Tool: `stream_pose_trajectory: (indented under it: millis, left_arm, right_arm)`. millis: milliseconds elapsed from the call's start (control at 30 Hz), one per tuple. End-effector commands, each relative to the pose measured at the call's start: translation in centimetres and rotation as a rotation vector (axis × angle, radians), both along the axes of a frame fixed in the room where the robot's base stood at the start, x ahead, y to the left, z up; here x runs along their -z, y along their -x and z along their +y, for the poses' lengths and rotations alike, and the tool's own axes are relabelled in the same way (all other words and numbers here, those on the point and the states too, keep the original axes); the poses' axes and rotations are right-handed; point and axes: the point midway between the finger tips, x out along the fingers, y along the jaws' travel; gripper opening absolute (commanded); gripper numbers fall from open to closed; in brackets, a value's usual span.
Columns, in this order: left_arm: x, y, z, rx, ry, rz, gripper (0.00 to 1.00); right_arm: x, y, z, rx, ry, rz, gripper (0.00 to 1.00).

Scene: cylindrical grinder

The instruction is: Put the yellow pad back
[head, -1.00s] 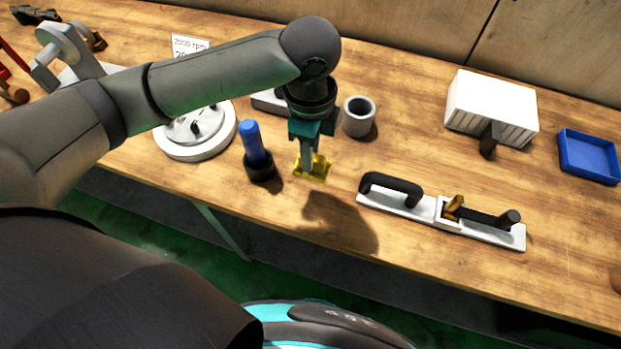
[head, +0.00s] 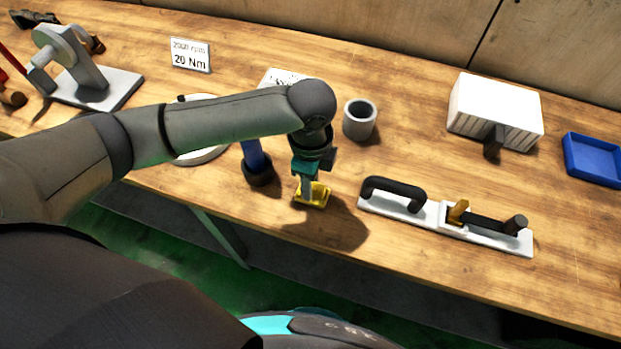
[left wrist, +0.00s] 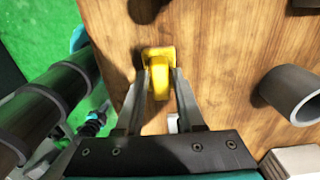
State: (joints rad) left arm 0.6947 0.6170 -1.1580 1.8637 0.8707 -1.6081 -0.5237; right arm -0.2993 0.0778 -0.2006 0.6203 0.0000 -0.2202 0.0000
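The yellow pad (head: 318,196) is a small flat piece with a raised block. It is near the front part of the wooden bench, right of the dark-based blue-handled tool. My left gripper (head: 306,190) reaches down onto it from above. In the left wrist view the pad (left wrist: 158,62) sits between the two fingertips (left wrist: 160,82), which close on its raised block from both sides. Whether its underside touches the bench or hangs slightly above it, I cannot tell. My right gripper is in neither view.
The blue-handled tool (head: 255,160) stands close left of the pad. A grey cup (head: 359,120) is behind it. A white plate with a black handle (head: 393,190) lies to the right. A white block (head: 495,108) and blue tray (head: 592,159) are farther right. Bare bench lies in front.

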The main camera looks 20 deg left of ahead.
Motion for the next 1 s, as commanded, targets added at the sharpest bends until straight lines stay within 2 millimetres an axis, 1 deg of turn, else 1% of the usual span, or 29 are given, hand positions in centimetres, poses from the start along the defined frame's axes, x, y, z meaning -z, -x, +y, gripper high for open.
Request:
stream_pose_trajectory:
  millis: [33, 133, 367, 467, 567, 800, 900, 1000]
  left_arm:
    - [0.0, 0.0, 0.0, 0.000, 0.000, 0.000, 0.44]
    - [0.0, 0.0, 0.0, 0.000, 0.000, 0.000, 0.56]
    - [-0.1, 0.0, 0.0, 0.000, 0.000, -0.001, 0.56]
    - [-0.6, -0.1, 0.0, 0.000, 0.000, -0.002, 0.56]
    - [-1.8, -0.1, 0.0, 0.001, 0.000, -0.003, 0.56]
    - [-7.0, -0.2, 0.0, 0.001, 0.001, -0.005, 0.56]
    - [-9.0, -0.1, 0.0, 0.000, 0.001, -0.004, 0.56]
    - [-10.5, -0.1, 0.0, 0.000, 0.001, -0.004, 0.56]
  right_arm:
    - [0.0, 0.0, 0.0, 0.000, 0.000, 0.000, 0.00]
    - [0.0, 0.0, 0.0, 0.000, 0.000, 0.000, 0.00]
    - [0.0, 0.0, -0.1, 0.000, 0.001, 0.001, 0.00]
    - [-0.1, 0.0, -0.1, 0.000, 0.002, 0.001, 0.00]
    - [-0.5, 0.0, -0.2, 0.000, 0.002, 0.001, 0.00]
    - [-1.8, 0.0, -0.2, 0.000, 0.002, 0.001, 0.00]
    - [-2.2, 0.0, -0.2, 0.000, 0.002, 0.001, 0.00]
    - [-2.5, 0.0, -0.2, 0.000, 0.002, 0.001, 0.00]
